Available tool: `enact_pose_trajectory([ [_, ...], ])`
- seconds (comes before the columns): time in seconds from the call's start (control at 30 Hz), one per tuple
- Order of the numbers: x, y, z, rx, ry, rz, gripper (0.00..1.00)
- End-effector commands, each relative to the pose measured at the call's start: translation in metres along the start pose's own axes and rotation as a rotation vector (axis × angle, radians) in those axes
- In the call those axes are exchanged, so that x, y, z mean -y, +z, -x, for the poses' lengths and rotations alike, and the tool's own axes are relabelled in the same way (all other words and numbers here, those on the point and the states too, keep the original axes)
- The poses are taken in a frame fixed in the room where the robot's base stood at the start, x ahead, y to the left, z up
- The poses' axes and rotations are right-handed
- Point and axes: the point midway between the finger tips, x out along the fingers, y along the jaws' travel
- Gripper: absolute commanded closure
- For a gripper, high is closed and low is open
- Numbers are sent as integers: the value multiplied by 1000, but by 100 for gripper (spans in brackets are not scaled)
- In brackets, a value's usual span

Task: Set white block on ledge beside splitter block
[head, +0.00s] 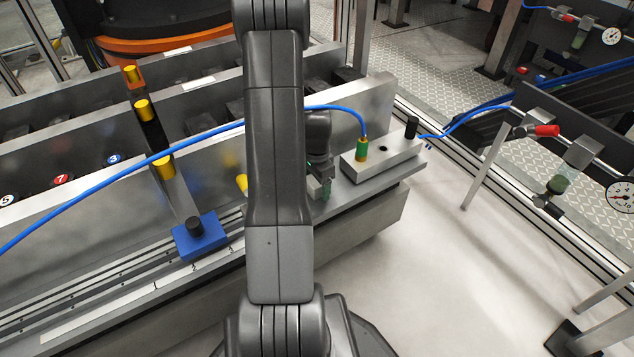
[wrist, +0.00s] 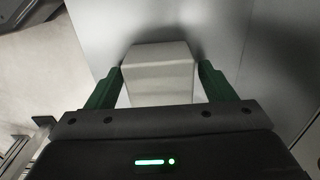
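The white block (wrist: 160,80) shows in the wrist view between the two green fingers of my gripper (wrist: 160,72). The fingertips lie close along its left and right sides; whether they press on it is not clear. A grey metal surface lies behind the block. In the head view my gripper (head: 320,182) is partly hidden by my arm, low over the ledge (head: 372,190), and I cannot make out the block there. The splitter block (head: 385,157), a pale bar with a green-and-brass fitting and a black knob, sits on the ledge right of my gripper.
A blue hose (head: 205,137) arches behind my arm to the fitting. A blue block (head: 200,238) with a black knob sits on the rail at left. Yellow-capped cylinders (head: 142,108) stand beyond it. Pale floor lies open at right, before a gauge panel (head: 570,150).

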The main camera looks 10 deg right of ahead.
Motion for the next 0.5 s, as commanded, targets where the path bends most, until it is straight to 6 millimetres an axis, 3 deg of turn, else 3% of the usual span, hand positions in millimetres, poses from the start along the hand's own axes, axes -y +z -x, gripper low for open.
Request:
enact_pose_trajectory([
  [0.27,0,0,8,0,-1,0,24],
  [0.5,1,0,56,-2,-4,0,24],
])
